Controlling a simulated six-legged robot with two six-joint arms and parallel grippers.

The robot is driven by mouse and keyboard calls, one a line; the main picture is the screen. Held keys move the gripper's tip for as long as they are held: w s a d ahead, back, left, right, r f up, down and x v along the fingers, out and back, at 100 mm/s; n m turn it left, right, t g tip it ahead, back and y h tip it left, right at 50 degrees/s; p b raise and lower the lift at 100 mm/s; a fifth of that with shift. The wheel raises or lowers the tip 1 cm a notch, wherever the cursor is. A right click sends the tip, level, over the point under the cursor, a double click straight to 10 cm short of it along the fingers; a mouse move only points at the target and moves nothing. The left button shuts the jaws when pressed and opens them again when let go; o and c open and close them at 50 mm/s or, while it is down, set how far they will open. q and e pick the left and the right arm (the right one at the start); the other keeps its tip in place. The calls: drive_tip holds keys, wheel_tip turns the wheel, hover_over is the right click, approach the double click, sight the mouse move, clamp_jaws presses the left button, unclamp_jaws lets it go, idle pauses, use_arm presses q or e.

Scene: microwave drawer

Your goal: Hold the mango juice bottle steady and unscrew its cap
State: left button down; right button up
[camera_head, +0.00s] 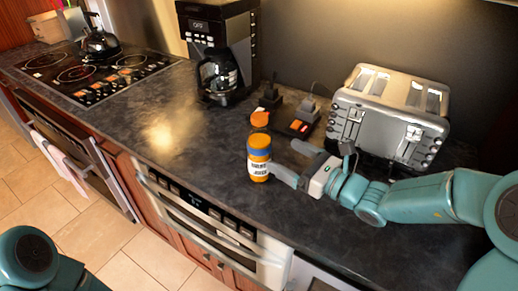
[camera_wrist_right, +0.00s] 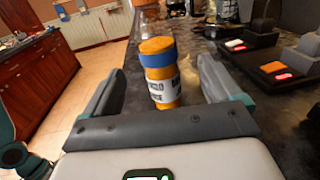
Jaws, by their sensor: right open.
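The mango juice bottle (camera_head: 259,172) stands upright near the counter's front edge, orange with a blue band and a white label. In the right wrist view the bottle (camera_wrist_right: 163,88) stands ahead between the fingers, with its orange cap (camera_wrist_right: 156,45) on top. My right gripper (camera_head: 291,161) is open, to the right of the bottle in the head view, pointing at it. The wrist view shows gaps on both sides of the bottle, so it is not gripped. Part of my left arm shows at the bottom left; its gripper is out of view.
A toaster (camera_head: 388,118), dark gadgets (camera_head: 298,122) and a coffee maker (camera_head: 222,50) line the back. A kettle (camera_head: 98,40) sits on the stove (camera_head: 88,72). The counter (camera_head: 165,122) left of the bottle is clear.

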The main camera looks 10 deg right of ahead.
sight(269, 148)
drive_tip(key=x, duration=0.3)
drive_tip(key=shift+w, duration=0.1)
drive_tip(key=shift+w+a, duration=0.3)
drive_tip(key=shift+a, duration=0.2)
drive_tip(key=x, duration=0.1)
drive_tip(key=p+x, duration=0.1)
drive_tip(key=x, duration=0.3)
drive_tip(key=shift+a+f+p, duration=0.15)
drive_tip(key=shift+f+p, duration=0.25)
drive_tip(key=shift+r, duration=0.1)
drive_tip(key=c, duration=1.3)
